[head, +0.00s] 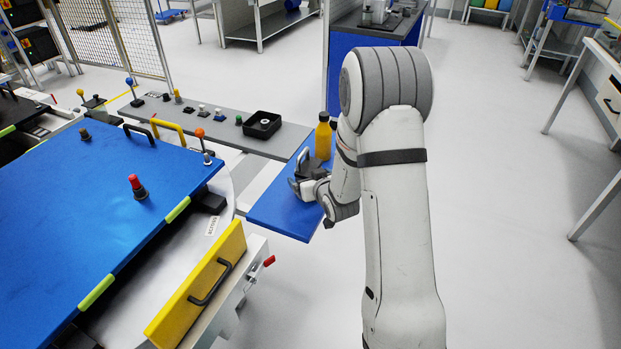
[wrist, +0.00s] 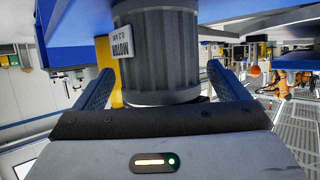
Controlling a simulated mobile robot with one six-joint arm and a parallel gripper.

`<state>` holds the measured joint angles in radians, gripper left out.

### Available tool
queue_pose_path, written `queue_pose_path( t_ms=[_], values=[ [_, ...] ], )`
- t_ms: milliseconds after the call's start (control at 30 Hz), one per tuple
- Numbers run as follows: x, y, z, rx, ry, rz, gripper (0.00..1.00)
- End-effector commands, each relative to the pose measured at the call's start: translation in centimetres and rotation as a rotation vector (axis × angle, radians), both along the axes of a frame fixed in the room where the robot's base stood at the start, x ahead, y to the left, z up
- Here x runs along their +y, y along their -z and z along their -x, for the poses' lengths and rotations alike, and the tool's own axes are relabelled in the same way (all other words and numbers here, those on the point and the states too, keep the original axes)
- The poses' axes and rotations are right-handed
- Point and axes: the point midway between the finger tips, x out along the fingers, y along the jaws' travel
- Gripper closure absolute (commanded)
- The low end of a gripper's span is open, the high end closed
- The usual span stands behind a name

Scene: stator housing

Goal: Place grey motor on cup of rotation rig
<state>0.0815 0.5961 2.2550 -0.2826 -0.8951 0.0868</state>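The grey motor (wrist: 160,50), a ribbed cylinder with a white label, fills the middle of the wrist view. My gripper (wrist: 160,68) has one finger on each side of it, with a narrow gap showing on both sides. In the head view my gripper (head: 301,187) is low over the blue board (head: 274,218). A dark shape there, likely the motor, is partly hidden by the gripper and arm. I cannot tell which part is the cup of the rotation rig.
A yellow bottle (head: 323,138) stands behind my gripper. A grey shelf (head: 220,131) carries several small knobs and a black square tray (head: 262,125). A large blue table (head: 80,215) with a red-topped part (head: 137,187) is at left.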

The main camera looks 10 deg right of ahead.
Motion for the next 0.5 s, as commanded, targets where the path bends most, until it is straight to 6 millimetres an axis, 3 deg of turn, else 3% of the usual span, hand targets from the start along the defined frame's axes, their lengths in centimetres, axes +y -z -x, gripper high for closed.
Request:
queue_pose_path(
  t_ms=[367,500],
  values=[
    [0.0,-0.5,0.1,0.000,0.000,0.000,0.05],
    [-0.4,-1.3,2.3,-0.002,0.001,0.000,0.05]
  ],
)
